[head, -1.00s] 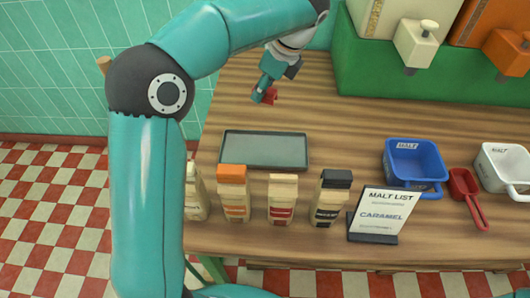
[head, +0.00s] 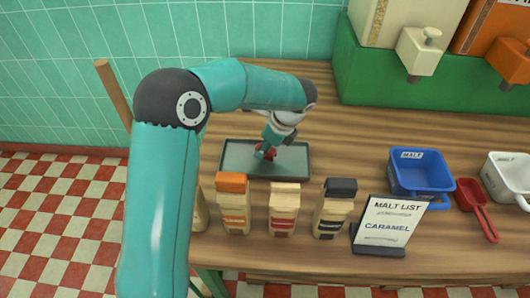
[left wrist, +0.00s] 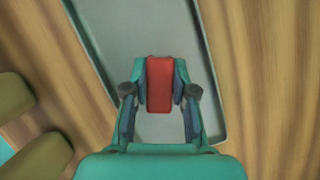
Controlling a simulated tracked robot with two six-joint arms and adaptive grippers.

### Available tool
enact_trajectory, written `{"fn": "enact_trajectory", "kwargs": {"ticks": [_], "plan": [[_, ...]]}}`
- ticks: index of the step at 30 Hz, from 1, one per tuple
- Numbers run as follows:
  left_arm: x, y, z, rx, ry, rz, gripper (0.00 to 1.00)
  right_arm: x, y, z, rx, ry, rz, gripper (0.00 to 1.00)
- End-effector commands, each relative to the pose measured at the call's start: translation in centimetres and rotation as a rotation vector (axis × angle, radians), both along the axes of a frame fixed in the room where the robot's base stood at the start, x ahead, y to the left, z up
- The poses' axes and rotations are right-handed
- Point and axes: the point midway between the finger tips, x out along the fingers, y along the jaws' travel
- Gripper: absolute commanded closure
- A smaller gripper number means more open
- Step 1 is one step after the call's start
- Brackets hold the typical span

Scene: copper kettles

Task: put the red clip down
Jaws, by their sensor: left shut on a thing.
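My left gripper (head: 264,154) is over the dark grey-green tray (head: 232,161) and shut on the red clip (head: 270,152). In the left wrist view the red clip (left wrist: 160,84) sits between the two fingers of my left gripper (left wrist: 160,90), with the tray (left wrist: 115,28) below it. Whether the clip touches the tray floor I cannot tell. My right gripper is not in view.
Several malt bags, including an orange-topped one (head: 233,203) and a black-topped one (head: 335,208), stand in front of the tray. A malt list sign (head: 388,222), blue bin (head: 421,172) and red scoop (head: 475,205) are to the right. The wood behind the tray is clear.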

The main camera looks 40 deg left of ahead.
Motion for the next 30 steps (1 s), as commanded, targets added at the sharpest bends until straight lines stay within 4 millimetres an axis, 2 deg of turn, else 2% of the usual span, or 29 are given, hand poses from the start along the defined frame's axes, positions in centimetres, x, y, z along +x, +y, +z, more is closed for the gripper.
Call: {"fn": "enact_trajectory", "kwargs": {"ticks": [3,14,15,19,30], "plan": [[0.0,0.0,-1.5,0.001,0.002,-0.002,0.92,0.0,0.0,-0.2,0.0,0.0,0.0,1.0],[0.0,-0.1,-1.9,0.0,-0.001,-0.001,0.92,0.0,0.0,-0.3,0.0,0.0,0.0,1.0],[0.0,-0.1,-1.9,0.0,-0.001,-0.001,0.71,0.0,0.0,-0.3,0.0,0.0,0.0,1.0],[0.0,-0.1,-1.9,0.0,-0.001,-0.001,0.49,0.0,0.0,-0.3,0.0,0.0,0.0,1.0],[0.1,-0.1,-1.5,0.0,-0.001,-0.003,0.49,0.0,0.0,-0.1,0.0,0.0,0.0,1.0]]}}
